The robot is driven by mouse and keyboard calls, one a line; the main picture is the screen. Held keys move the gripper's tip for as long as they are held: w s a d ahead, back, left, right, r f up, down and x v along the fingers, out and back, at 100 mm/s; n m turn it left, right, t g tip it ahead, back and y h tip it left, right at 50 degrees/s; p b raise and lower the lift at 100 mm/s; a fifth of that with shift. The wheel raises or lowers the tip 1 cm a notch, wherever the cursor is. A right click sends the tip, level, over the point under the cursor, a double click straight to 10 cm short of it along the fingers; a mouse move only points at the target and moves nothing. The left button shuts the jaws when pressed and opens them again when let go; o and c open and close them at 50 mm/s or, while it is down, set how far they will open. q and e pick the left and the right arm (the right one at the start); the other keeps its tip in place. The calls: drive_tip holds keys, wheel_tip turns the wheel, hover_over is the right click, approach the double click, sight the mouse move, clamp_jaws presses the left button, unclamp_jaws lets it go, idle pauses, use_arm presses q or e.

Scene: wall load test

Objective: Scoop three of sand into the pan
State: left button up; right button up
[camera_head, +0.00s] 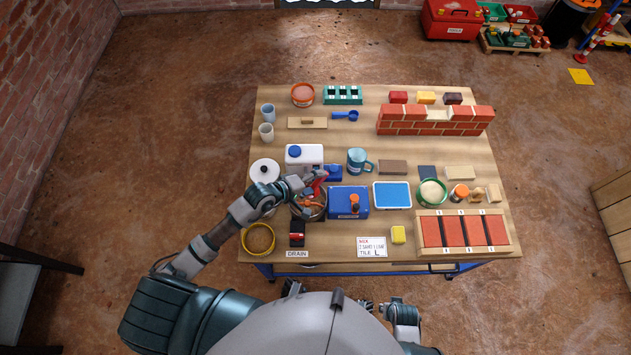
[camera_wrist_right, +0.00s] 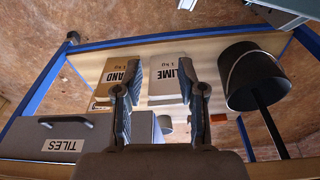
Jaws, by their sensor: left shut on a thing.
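My left gripper (camera_head: 314,184) is shut on a red thing (camera_head: 320,187), possibly a tool handle, just above a round metal pan (camera_head: 296,213). The pan has orange-brown parts or contents; the gripper hides some of it. A yellow-rimmed round tub (camera_head: 258,239) with a brown, sand-like fill stands at the table's front left. In the right wrist view, my right gripper (camera_wrist_right: 161,95) is open and empty, facing a bag marked SAND (camera_wrist_right: 118,75) and a bag marked LIME (camera_wrist_right: 170,77) below the tabletop.
The wooden table (camera_head: 350,230) is crowded. A blue box (camera_head: 345,201) stands right of the pan, a white canister (camera_head: 304,154) behind it and a brick wall (camera_head: 435,121) at the back right. Below, a TILES box (camera_wrist_right: 60,140) and a black bucket (camera_wrist_right: 253,78) flank my right gripper.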

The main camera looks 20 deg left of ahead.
use_arm(q)
drive_tip(key=shift+s+b, duration=0.1)
drive_tip(key=shift+b, duration=0.3)
drive_tip(key=shift+s+a+t+b, duration=0.1)
drive_tip(key=shift+a+t+b, duration=0.05)
drive_tip(key=shift+t+b, duration=0.2)
use_arm(e)
drive_tip(key=shift+w+r, duration=0.25)
drive_tip(key=shift+r, duration=0.95)
drive_tip(key=shift+w+r, duration=0.2)
drive_tip(key=shift+r, duration=0.95)
use_arm(q)
drive_tip(key=shift+r, duration=0.1)
drive_tip(key=shift+h, duration=0.3)
drive_tip(key=shift+r+p, duration=1.6)
drive_tip(key=shift+r, duration=0.45)
use_arm(e)
drive_tip(key=r, duration=0.3)
drive_tip(key=shift+w+r, duration=0.25)
drive_tip(key=shift+w, duration=0.15)
use_arm(q)
drive_tip(key=shift+f, duration=0.1)
use_arm(e)
drive_tip(key=shift+f, duration=0.1)
